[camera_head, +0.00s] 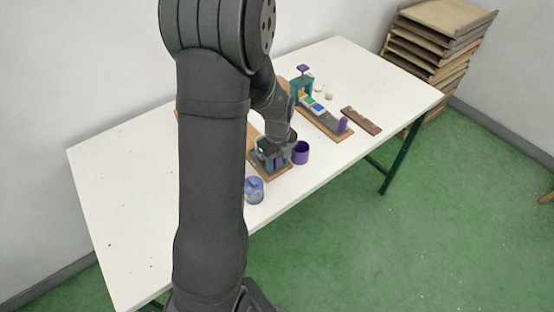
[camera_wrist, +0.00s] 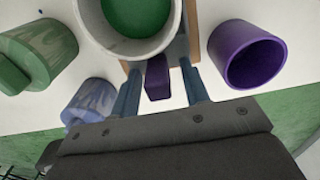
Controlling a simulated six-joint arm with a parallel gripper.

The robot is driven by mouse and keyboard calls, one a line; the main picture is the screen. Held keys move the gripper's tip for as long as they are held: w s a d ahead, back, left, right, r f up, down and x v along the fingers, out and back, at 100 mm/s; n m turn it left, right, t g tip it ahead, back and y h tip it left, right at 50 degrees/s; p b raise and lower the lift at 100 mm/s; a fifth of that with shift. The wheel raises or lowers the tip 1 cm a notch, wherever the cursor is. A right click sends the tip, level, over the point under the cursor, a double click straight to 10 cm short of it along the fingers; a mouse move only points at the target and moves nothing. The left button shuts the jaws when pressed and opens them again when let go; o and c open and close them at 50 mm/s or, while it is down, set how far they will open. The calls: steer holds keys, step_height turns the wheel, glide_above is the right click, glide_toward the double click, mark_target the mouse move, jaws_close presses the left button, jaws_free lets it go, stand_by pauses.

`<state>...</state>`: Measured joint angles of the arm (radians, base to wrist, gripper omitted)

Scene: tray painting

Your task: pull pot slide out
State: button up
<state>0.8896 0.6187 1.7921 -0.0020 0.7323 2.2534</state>
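My gripper (camera_wrist: 161,92) points at a purple upright handle (camera_wrist: 157,78) on the near end of a slide with wooden edges (camera_wrist: 193,30). Its two blue fingers stand apart, one on each side of the handle, with gaps visible on both sides. Just beyond the handle is a pale grey pot (camera_wrist: 168,40) with green paint in it. In the head view my gripper (camera_head: 272,158) is low over the near end of a wooden board (camera_head: 283,171). My arm hides most of that board and the pot there.
A purple cup (camera_wrist: 247,53) stands close right of my gripper. A blue marbled jar (camera_wrist: 90,100) and a green one (camera_wrist: 40,50) stand left. A second board (camera_head: 329,131) with a teal frame (camera_head: 302,86) lies farther right, near a brown strip (camera_head: 361,121). The table's front edge is close.

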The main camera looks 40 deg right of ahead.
steer(key=shift+w, duration=0.1)
step_height(320, 180, up, 17)
steer(key=shift+r, duration=0.2)
stand_by(0.3)
steer(key=shift+f, duration=0.15)
stand_by(0.4)
step_height(320, 180, down, 17)
steer(key=shift+f, duration=0.1)
steer(key=shift+w, duration=0.25)
